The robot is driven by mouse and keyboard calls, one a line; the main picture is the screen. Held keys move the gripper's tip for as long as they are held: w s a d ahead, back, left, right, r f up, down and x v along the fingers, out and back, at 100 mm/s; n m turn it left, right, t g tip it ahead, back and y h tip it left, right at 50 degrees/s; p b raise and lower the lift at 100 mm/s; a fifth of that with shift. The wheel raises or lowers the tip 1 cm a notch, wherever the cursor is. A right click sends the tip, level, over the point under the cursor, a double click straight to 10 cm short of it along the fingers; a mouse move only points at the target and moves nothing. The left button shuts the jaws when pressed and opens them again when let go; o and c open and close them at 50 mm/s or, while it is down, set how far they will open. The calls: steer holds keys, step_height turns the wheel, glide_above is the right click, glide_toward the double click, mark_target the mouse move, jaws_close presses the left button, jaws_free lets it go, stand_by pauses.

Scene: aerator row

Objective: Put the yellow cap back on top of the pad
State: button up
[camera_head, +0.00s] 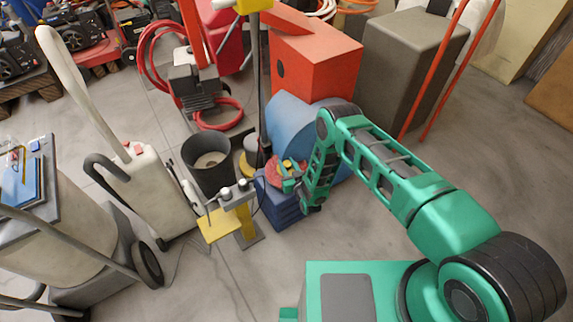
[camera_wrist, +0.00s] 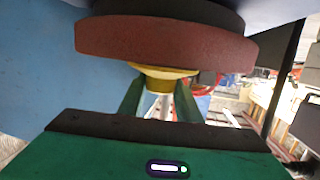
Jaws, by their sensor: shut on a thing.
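The pad is a thick reddish disc (camera_wrist: 165,42) across the top of the wrist view, with a dark ring behind it. In the head view the pad (camera_head: 273,174) shows beside the blue drum, above a stack of dark blue boxes. The yellow cap (camera_wrist: 165,73) lies against or very near the pad's face; I cannot tell whether they touch. It also shows as a small yellow spot in the head view (camera_head: 287,163). My gripper (camera_wrist: 160,95) is shut on the cap, with one green finger on each side. The fingertips are partly hidden by the cap and pad.
A large blue drum (camera_head: 290,120) stands close behind the pad. Dark blue boxes (camera_head: 280,205) are below it. A yellow post with a plate (camera_head: 218,228) and a black bucket (camera_head: 207,160) stand to the left. Open floor (camera_head: 360,235) lies to the right.

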steer(key=shift+f, duration=0.3)
steer(key=o, duration=0.8)
steer(key=shift+c, duration=0.2)
steer(key=v, duration=1.1)
steer(key=shift+r, duration=0.1)
stand_by(0.5)
